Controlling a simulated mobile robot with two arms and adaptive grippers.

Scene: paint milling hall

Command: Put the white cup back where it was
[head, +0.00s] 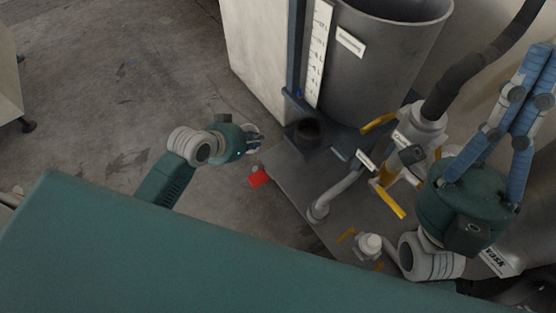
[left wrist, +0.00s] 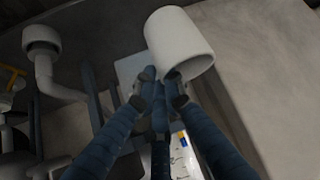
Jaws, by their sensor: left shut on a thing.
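My left gripper (head: 252,138) is in the middle of the head view, above the concrete floor and left of the grey vessel stand. In the left wrist view its blue fingers (left wrist: 160,88) are shut on the white cup (left wrist: 182,42). The cup is tilted in that picture, and its lower edge meets the fingertips.
A large grey vessel (head: 380,60) with a white scale strip (head: 317,55) stands at the top. Pipes and valves with yellow handles (head: 388,198) crowd the right. A small red piece (head: 258,178) is below my left gripper. Open floor (head: 130,80) lies to the left.

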